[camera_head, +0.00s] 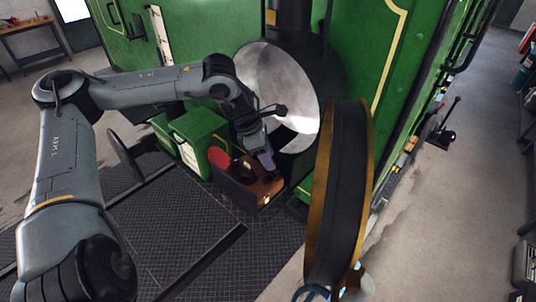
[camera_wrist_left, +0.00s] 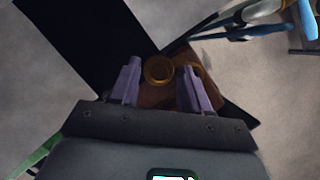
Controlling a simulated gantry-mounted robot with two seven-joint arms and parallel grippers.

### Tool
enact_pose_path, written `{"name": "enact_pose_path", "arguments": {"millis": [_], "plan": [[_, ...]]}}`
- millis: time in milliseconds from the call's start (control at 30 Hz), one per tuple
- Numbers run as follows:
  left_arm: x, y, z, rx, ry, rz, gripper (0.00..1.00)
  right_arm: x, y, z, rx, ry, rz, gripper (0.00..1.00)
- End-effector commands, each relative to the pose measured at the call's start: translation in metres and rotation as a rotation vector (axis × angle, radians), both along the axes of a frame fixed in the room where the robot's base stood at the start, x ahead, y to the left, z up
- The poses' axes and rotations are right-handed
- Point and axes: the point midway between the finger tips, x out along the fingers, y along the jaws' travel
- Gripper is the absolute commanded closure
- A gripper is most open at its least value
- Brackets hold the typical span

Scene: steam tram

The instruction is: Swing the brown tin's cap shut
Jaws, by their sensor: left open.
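The brown tin (camera_head: 268,189) sits low in front of the engine, beside a dark upright plate. In the left wrist view, part of the tin (camera_wrist_left: 182,62) shows with a round brown ring (camera_wrist_left: 158,70), which looks like its neck or cap. I cannot tell how far the cap is swung. My left gripper (camera_head: 266,161) is just over the tin in the head view. In the left wrist view its purple fingers (camera_wrist_left: 159,88) are open, one on each side of the ring, with gaps. My right gripper is not in view.
The large round smokebox door (camera_head: 337,190) stands open at the right of the tin. The green engine body (camera_head: 200,50) rises behind. A red round piece (camera_head: 219,157) and green boxes (camera_head: 198,135) are left of the tin. The dark chequered deck (camera_head: 180,240) is mostly clear.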

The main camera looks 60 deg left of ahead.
Motion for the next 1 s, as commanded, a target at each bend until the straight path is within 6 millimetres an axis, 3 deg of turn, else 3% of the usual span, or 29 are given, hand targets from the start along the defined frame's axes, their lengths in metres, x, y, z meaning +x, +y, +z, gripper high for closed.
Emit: {"name": "enact_pose_path", "arguments": {"millis": [333,633,1000], "plan": [[0.0011,-0.0005,-0.0029,0.000,-0.001,0.000,0.53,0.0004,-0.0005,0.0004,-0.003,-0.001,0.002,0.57],[0.0009,-0.0005,-0.0027,0.000,0.000,0.000,0.99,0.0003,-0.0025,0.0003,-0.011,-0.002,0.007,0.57],[0.0002,-0.0006,-0.0023,0.001,-0.003,0.036,1.00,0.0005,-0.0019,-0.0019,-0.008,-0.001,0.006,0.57]]}}
